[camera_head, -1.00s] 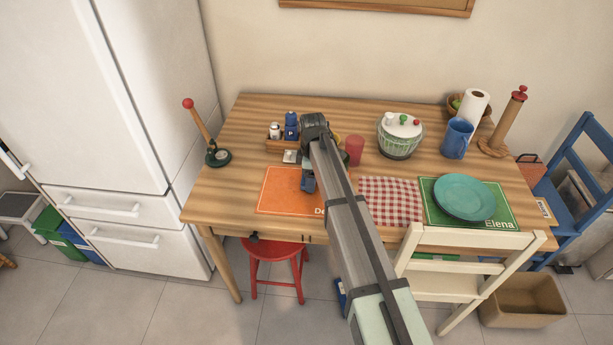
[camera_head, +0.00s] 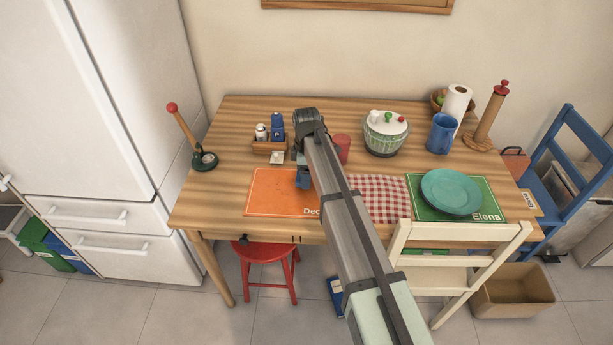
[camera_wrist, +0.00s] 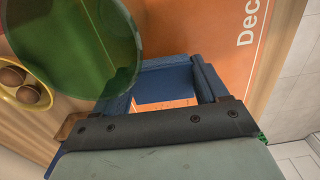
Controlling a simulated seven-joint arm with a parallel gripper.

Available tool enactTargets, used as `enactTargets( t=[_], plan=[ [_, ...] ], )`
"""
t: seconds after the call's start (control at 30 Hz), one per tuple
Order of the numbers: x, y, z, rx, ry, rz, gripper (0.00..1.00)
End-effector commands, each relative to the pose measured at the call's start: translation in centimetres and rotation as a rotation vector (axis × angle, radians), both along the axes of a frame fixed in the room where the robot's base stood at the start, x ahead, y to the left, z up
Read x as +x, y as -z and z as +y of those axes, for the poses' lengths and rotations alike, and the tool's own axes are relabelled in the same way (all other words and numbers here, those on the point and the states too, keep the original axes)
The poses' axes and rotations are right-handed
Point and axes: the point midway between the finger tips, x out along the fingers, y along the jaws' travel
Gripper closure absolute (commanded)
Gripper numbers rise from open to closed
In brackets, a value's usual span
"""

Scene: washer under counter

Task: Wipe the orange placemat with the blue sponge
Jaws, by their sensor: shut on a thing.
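The orange placemat (camera_head: 270,192) lies near the table's front edge on the left, with "Dec" showing. My arm hides its right part in the head view. It also fills the upper right of the wrist view (camera_wrist: 220,30). My gripper (camera_wrist: 165,95) is over the placemat's back right part. It is shut on a blue block, which I take for the blue sponge (camera_wrist: 165,76), held between the fingertips. In the head view only a small blue part shows below the gripper (camera_head: 303,178). I cannot tell whether the sponge touches the placemat.
A translucent green round thing (camera_wrist: 85,45) and a yellow bowl (camera_wrist: 45,75) with brown balls are close by in the wrist view. A condiment caddy (camera_head: 268,147), red cup (camera_head: 342,147) and checked cloth (camera_head: 380,195) surround the placemat. The table's left is mostly clear.

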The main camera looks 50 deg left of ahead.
Motion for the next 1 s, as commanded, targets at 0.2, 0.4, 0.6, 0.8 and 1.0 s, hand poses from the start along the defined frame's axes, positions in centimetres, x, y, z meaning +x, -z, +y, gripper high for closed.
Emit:
enactTargets(
  t=[0.2,0.4,0.6,0.8,1.0],
  plan=[
    [0.0,-1.9,0.0,0.002,0.0,-0.001,0.51],
    [0.0,-3.4,0.0,0.001,0.0,-0.001,0.51],
    [0.0,-4.2,0.0,0.001,0.0,-0.001,0.51],
    [0.0,-4.2,0.0,0.0,0.0,0.0,0.51],
    [0.0,-4.7,0.0,0.001,0.0,-0.001,0.51]
  ],
)
